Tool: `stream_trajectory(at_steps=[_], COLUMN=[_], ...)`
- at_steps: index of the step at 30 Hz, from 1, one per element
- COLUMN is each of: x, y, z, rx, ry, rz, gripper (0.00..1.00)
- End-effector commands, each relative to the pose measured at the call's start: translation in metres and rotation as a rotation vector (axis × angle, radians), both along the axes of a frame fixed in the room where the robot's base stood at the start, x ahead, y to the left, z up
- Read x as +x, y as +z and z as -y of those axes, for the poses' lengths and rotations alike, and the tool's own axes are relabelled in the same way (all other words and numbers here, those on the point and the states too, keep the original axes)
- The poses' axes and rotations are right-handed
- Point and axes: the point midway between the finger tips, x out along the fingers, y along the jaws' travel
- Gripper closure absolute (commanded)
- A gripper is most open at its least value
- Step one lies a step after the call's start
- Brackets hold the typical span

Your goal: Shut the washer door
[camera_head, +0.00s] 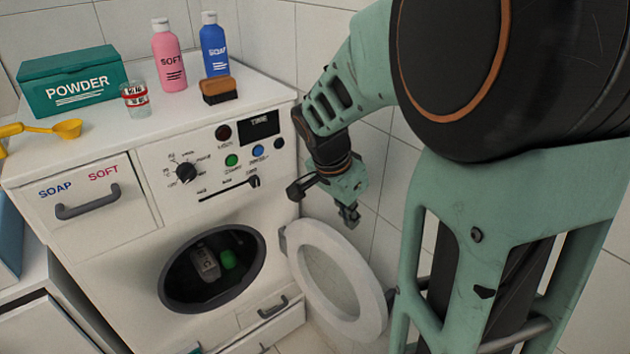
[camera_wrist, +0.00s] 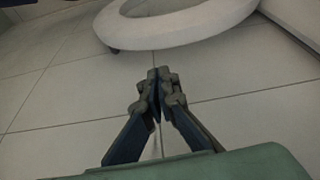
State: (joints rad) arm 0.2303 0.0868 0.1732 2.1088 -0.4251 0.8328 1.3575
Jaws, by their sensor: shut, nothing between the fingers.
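The white washer (camera_head: 120,290) stands against the tiled wall, with its round drum opening (camera_head: 175,285) uncovered. Its round door (camera_head: 362,318), a white ring with a clear window, is swung open to the right of the opening. My gripper (camera_head: 349,219) is shut and empty. It is in the air above and behind the door's upper edge, on the wall side. In the wrist view the closed fingertips (camera_wrist: 158,75) point towards the door's white ring (camera_wrist: 180,25), and I cannot tell whether they touch it.
Inside the drum are a grey item (camera_head: 206,264) and a green item (camera_head: 229,259). The tiled wall is close to my gripper.

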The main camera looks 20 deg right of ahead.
Motion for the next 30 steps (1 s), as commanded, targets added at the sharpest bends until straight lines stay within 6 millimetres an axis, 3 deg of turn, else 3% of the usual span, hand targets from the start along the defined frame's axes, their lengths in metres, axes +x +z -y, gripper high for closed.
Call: stream_trajectory(at_steps=[6, 12, 30], x=[0.005, 0.009, 0.010], y=[-0.042, -0.065, -0.072], z=[0.013, 0.020, 0.020], rx=[-0.001, -0.001, -0.001], ry=[0.001, 0.002, -0.003], rz=[-0.004, -0.001, 0.002], gripper=[1.00, 1.00, 1.00])
